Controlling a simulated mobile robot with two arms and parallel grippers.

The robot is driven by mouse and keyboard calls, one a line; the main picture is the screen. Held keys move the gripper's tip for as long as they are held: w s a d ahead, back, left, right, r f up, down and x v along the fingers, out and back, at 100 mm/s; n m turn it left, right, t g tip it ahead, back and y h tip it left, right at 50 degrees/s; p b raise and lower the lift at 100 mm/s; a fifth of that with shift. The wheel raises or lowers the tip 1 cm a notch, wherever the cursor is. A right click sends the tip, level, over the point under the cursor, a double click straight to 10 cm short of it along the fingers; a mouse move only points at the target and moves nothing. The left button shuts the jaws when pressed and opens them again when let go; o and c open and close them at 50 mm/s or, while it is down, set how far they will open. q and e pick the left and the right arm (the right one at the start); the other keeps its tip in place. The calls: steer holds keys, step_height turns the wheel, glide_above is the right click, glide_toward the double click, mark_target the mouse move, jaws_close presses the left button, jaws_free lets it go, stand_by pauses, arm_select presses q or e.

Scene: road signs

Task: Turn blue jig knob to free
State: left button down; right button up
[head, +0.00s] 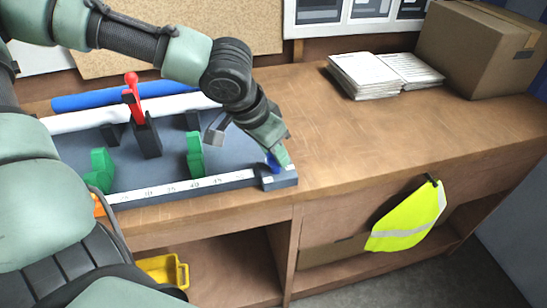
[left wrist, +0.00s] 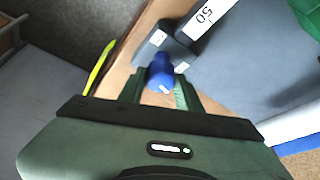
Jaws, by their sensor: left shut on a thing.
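The blue jig knob (head: 272,163) sits on a dark block (head: 284,182) at the right front corner of the grey jig (head: 165,165). My left gripper (head: 279,157) reaches down to it from above and hides part of it. In the left wrist view the blue knob (left wrist: 160,70) lies between the two fingers of my left gripper (left wrist: 160,88), which is shut on it. The knob's pointer mark is small. Two small white labels (left wrist: 158,38) flank the knob on its block, but their text is unreadable. My right gripper is not in view.
The jig holds a red-handled clamp (head: 132,92), green blocks (head: 195,155) and a white ruler strip (head: 190,187). Blue (head: 80,100) and white rolls lie behind. Paper stacks (head: 362,75) and a cardboard box (head: 478,50) stand back right. A yellow vest (head: 408,220) hangs in front.

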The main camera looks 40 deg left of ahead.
arm_select(q)
steer(key=shift+s+f+n+y+b, duration=0.15)
steer(key=shift+n+y+b, duration=0.55)
steer(key=shift+n+b, duration=0.65)
steer(key=shift+n, duration=0.55)
steer(key=c, duration=1)
jaws_free()
steer(key=shift+d+r, duration=0.1)
steer(key=shift+r, duration=0.3)
steer(key=p+v, duration=0.1)
steer(key=v, duration=0.6)
steer(key=shift+s, duration=0.1)
